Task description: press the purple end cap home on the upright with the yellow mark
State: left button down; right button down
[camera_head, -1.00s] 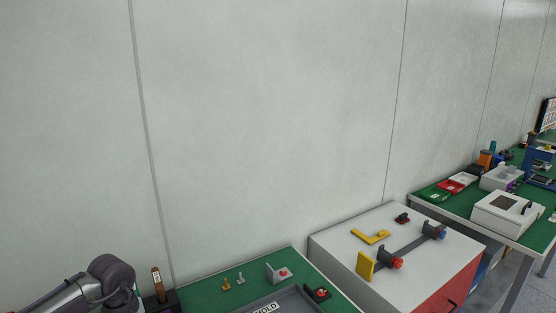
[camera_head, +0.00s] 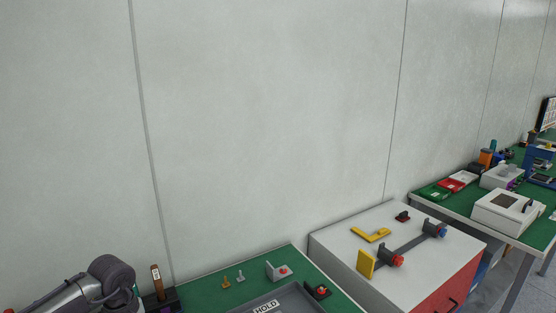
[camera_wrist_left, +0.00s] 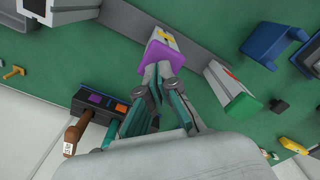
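In the left wrist view the purple end cap (camera_wrist_left: 157,57) sits at the near end of a light grey upright. A yellow mark (camera_wrist_left: 168,36) shows on that upright just beyond the cap. My left gripper (camera_wrist_left: 161,78) is right at the cap, its fingertips close together and overlapping the cap's near edge in the picture. I cannot tell whether they touch it, or whether a gap remains under the cap. In the head view only part of my left arm shows at the lower left, and the cap and upright are out of sight. My right gripper is not in view.
Beside it stands another upright with a green end (camera_wrist_left: 241,107) and a red mark. A blue bracket (camera_wrist_left: 268,45) and a dark holder (camera_wrist_left: 98,107) with a brown-handled tool (camera_wrist_left: 74,135) are nearby. In the head view a HOLD tray (camera_head: 285,293) lies on the green bench.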

pick_arm(q)
jog(key=shift+f+b, duration=0.4)
jog(key=shift+f, duration=0.1)
jog(key=shift+r, duration=0.1)
jog(key=shift+r+p, duration=0.3)
jog(key=shift+r, duration=0.05)
jog(key=shift+r+p, duration=1.2)
jog(key=shift+r, duration=1.4)
jog(key=shift+f, duration=0.1)
